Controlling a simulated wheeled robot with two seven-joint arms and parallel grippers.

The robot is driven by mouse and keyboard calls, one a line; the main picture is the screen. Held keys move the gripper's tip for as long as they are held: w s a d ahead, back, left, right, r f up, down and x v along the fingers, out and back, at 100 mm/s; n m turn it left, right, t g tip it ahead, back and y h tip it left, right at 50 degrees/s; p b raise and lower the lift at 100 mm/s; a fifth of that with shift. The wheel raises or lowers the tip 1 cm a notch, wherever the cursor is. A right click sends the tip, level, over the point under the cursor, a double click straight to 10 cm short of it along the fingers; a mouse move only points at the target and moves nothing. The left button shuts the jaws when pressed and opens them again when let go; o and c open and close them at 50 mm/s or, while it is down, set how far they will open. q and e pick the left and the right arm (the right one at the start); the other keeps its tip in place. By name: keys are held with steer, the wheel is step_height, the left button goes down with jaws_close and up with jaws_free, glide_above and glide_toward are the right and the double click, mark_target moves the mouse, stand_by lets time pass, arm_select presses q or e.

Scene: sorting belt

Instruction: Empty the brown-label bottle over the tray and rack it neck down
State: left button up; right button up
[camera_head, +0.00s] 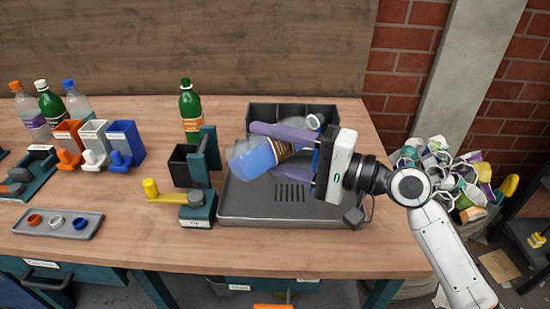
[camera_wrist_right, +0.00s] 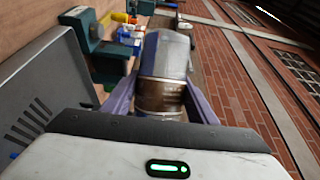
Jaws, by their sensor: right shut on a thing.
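My right gripper (camera_head: 292,150) is shut on the brown-label bottle, a clear bottle (camera_head: 252,158) with blue liquid in its base end. The bottle lies tilted over the grey tray (camera_head: 270,208), its base to the left and its neck to the upper right. The wrist view also shows the bottle (camera_wrist_right: 166,55) and its brown label (camera_wrist_right: 158,96) between the purple fingers of the right gripper (camera_wrist_right: 160,100). A dark rack with compartments (camera_head: 262,112) stands at the tray's back, partly hidden by the gripper. My left gripper is out of view.
A teal and black fixture (camera_head: 200,208) with a yellow lever stands left of the tray. A green bottle (camera_head: 190,108) stands behind it. Orange, white and blue holders (camera_head: 95,145), several bottles and a small cap tray (camera_head: 58,222) are farther left. A full bin (camera_head: 440,175) is at right.

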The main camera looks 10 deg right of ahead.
mark_target(297, 118)
steer(key=r+m+t+p, duration=0.1)
steer(key=m, duration=0.2)
steer(key=d+r+m+t+p, duration=0.1)
steer(key=r+m, duration=0.1)
steer(key=m, duration=0.1)
steer(key=w+r+m+t+y+p, duration=0.1)
steer(key=r+m+p, duration=0.1)
steer(key=m, duration=0.1)
steer(key=shift+d+r+t, duration=0.25)
steer(key=shift+d+t, duration=0.05)
steer(key=d+m+t, duration=0.1)
steer(key=m, duration=0.2)
steer(key=w+d+m+t+h, duration=0.1)
steer(key=m, duration=0.2)
steer(key=d+r+m+t+h, duration=0.1)
steer(key=m, duration=0.2)
steer(key=shift+w+t, duration=0.3)
steer(key=shift+t, duration=0.1)
steer(key=shift+w+d+r+m+t+h, duration=0.1)
steer(key=shift+d+m+t+h, duration=0.2)
steer(key=shift+m, duration=0.45)
steer(key=shift+w+d+r+m+t+h, duration=0.15)
steer(key=shift+m+h, duration=0.3)
steer(key=shift+m, duration=0.35)
steer(key=shift+w+d+r+m+t+h, duration=0.1)
steer(key=shift+d+m+t+h, duration=0.2)
steer(key=shift+m, duration=0.45)
